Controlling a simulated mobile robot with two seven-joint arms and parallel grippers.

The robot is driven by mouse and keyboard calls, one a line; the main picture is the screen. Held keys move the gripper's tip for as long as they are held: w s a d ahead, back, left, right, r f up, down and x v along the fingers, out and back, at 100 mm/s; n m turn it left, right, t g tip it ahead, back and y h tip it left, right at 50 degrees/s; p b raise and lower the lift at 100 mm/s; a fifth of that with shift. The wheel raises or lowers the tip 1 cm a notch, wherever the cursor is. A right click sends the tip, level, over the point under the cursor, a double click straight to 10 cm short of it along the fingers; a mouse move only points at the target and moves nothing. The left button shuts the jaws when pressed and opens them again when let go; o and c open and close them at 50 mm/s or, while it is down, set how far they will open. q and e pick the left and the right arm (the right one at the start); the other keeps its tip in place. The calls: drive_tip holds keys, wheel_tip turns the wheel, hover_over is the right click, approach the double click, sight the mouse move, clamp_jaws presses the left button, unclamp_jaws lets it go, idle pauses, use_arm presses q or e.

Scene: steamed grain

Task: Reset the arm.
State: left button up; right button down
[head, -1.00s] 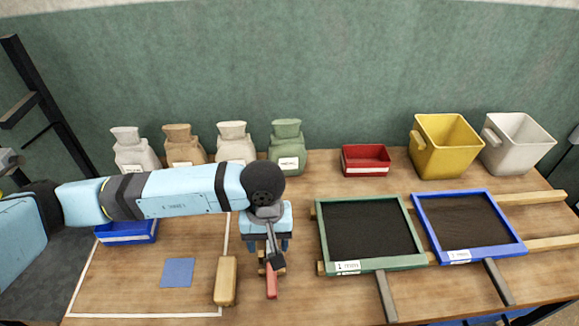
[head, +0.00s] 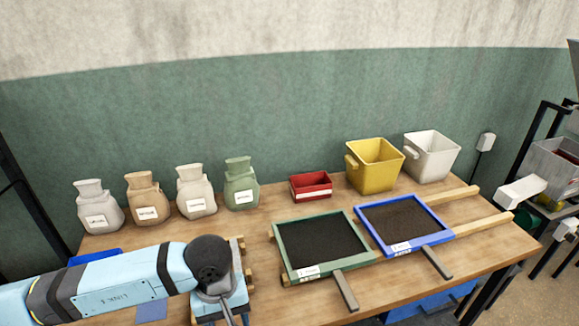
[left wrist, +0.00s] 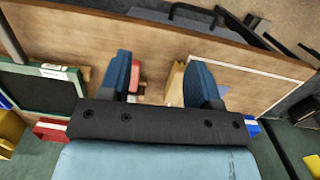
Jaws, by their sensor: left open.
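My left arm (head: 120,285) comes in from the left over the table in the head view. Its gripper (head: 222,312) is cut off by the bottom edge there. In the left wrist view the left gripper (left wrist: 162,88) has two blue fingers spread wide, with nothing held between them. A red piece (left wrist: 136,72) and a wooden block (left wrist: 175,82) show beyond and between the fingers, apart from them as far as I can tell. My right gripper is in neither view.
Several labelled sacks (head: 196,190), a red box (head: 310,185), a yellow bin (head: 375,165) and a white bin (head: 432,155) line the back. A green-framed sieve (head: 320,246) and a blue-framed sieve (head: 404,223) lie on wooden rails. Table front right (head: 405,288) is clear.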

use_arm(q)
drive_tip(key=s+d+r+n+g+h+p, duration=0.1)
drive_tip(key=s+d+r+n+g+h, duration=0.2)
drive_tip(key=s+d+h, duration=0.45)
drive_tip(key=w+d+r+n+t+h+p, duration=0.1)
drive_tip(key=d+r+n+t+h+p, duration=0.1)
drive_tip(key=d+r+n+h, duration=0.5)
drive_tip(key=w+r+n+t+h+p, duration=0.1)
drive_tip(key=r+n+h, duration=0.4)
drive_tip(key=n, duration=0.7)
drive_tip(key=w+a+f+n+t+y+p, duration=0.1)
drive_tip(key=w+a+f+n+t+y, duration=0.2)
drive_tip(key=n+t, duration=0.5)
drive_tip(key=w+a+f+n+t+y+p, duration=0.1)
drive_tip(key=a+f+n+t+y, duration=0.35)
drive_tip(key=n, duration=0.75)
drive_tip(key=w+a+f+n+t+y+p, duration=0.1)
drive_tip(key=w+a+f+n+t+y, duration=0.3)
drive_tip(key=n, duration=0.6)
drive_tip(key=s+a+f+n+g+y+p, duration=0.1)
drive_tip(key=s+a+f+n+g+y, duration=0.3)
drive_tip(key=s+a+f+n, duration=0.6)
wheel_tip(320, 180, down, 4)
drive_tip(key=s+n+y, duration=0.1)
drive_tip(key=s+n, duration=0.1)
drive_tip(key=n, duration=0.1)
drive_tip(key=shift+s+a+n+y, duration=0.3)
drive_tip(key=shift+s+a+y, duration=0.05)
drive_tip(key=shift+a+y, duration=0.05)
